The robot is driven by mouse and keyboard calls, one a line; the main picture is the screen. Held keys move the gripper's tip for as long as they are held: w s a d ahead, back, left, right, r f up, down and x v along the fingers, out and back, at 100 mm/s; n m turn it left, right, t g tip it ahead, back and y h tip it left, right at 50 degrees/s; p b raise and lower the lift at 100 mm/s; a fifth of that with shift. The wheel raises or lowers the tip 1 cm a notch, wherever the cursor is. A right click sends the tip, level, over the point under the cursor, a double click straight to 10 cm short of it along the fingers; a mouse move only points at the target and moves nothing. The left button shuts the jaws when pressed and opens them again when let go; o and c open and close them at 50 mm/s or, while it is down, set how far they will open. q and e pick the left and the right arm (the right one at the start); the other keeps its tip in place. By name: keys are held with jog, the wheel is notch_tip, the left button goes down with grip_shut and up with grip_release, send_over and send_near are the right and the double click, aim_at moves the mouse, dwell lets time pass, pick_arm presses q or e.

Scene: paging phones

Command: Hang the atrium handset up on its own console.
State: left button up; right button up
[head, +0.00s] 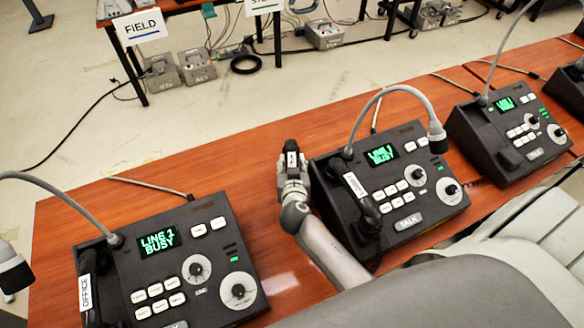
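A black handset with a white label (356,185) lies along the left side of the middle console (408,222); its label is too small to read surely, and I cannot tell if it is fully seated. Another handset, labelled OFFICE (86,292), is at the left side of the left console (215,262). I cannot tell which one is the atrium handset. My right gripper (291,160) is above the table, just left of the middle console; whether its fingers are open or shut is unclear. My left gripper is out of view.
Both near consoles' green screens read LINE 1 BUSY. Gooseneck microphones (385,90) arch over the consoles. Another console (515,128) stands at the right. Bare wooden tabletop (225,160) lies behind and between the consoles. A grey chair (470,290) fills the lower right.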

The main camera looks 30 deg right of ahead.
jog(key=c, duration=0.8)
grip_shut()
jog(key=shift+r, duration=0.15)
